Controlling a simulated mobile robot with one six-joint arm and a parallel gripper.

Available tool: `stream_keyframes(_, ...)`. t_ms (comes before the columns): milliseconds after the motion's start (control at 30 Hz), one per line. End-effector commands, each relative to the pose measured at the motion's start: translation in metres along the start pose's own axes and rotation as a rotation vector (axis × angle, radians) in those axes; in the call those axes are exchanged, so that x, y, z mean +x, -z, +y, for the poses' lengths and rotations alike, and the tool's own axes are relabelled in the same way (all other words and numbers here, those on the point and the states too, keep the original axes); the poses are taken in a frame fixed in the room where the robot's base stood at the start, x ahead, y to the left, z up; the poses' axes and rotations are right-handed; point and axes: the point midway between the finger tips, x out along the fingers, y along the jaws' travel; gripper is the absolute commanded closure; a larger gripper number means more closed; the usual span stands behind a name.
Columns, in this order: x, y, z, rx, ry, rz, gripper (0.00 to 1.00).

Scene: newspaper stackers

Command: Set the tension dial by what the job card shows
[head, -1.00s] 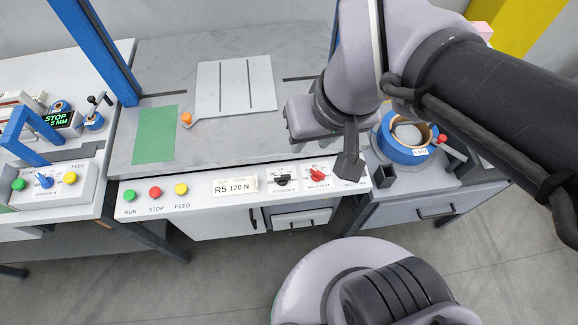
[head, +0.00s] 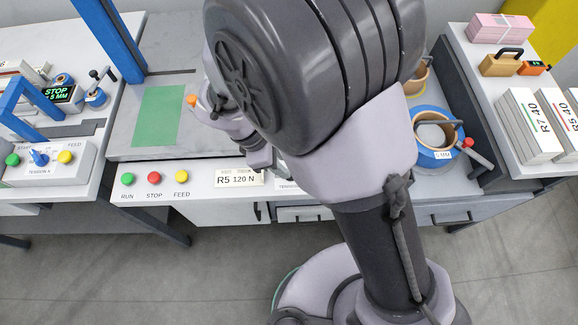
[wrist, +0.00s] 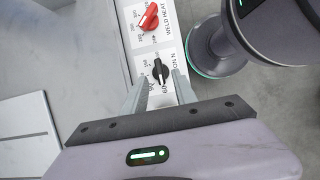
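The job card (head: 239,179) on the front panel reads R5 120 N. The black tension dial (wrist: 160,71) shows in the wrist view on its white scale plate, label partly cut off by a finger. My gripper (wrist: 163,77) is open, with one finger to each side of the black dial in the picture; I cannot tell if they touch it. In the head view my arm hides the dial, and only part of my gripper (head: 262,158) shows. The red weld heat dial (wrist: 148,17) is just beyond the black one in the wrist view.
Green (head: 127,179), red (head: 154,178) and yellow (head: 182,177) buttons line the panel's left. Another station with a blue knob (head: 40,158) stands at left. A blue tape roll (head: 433,136) and bundled stacks (head: 528,125) are at right.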

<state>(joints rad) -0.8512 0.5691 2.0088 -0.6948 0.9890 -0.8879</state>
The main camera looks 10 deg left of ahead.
Motion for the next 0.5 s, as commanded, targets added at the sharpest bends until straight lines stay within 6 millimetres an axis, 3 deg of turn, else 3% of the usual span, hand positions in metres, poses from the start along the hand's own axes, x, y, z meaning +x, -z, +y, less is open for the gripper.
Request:
stream_keyframes(33, 0.016, 0.002, 0.0, 0.002, 0.002, 0.0, 0.66)
stream_keyframes(200, 0.037, 0.001, 0.0, 0.002, 0.001, 0.0, 0.66)
stream_keyframes(500, 0.04, -0.001, 0.0, 0.003, 0.0, 0.001, 0.66)
